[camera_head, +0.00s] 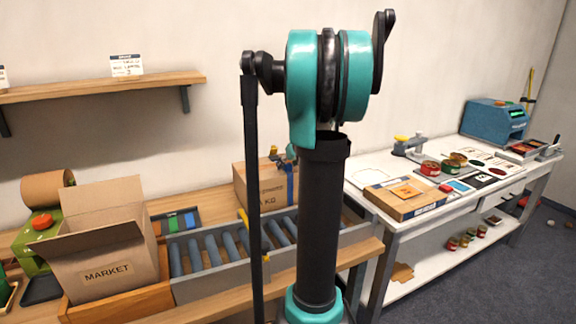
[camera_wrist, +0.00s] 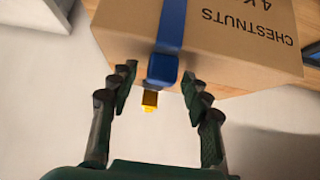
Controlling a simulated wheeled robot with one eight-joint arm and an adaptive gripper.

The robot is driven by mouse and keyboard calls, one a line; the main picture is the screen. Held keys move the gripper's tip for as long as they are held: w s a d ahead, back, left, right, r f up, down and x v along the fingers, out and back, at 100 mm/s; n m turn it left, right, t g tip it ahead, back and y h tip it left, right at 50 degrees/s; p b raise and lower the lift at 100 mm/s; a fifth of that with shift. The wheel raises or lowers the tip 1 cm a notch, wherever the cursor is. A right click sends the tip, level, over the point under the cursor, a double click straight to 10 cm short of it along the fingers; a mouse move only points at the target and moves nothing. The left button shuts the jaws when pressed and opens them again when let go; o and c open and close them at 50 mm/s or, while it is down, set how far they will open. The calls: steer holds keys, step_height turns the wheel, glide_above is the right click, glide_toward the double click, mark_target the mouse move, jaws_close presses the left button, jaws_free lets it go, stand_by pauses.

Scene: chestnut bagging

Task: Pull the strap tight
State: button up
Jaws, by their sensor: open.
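A closed cardboard box (camera_wrist: 125,30) printed "CHESTNUTS" fills the top of the wrist view. A blue strap (camera_wrist: 172,22) runs over it to a blue buckle (camera_wrist: 162,70) at the box edge. A yellow strap end (camera_wrist: 149,99) hangs below the buckle. My gripper (camera_wrist: 157,82) is open, its fingers on either side of the buckle and yellow end, apparently touching neither. In the head view the box (camera_head: 258,190) sits at the far end of the roller conveyor, with the blue strap (camera_head: 290,184) on its right side, partly hidden by my arm.
An open "MARKET" box (camera_head: 108,270) stands at the left of the roller conveyor (camera_head: 205,254). A wooden shelf (camera_head: 100,87) is on the wall.

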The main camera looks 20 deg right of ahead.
steer(key=v, duration=1.1)
steer(key=shift+s+r, duration=0.2)
steer(key=shift+s, duration=0.05)
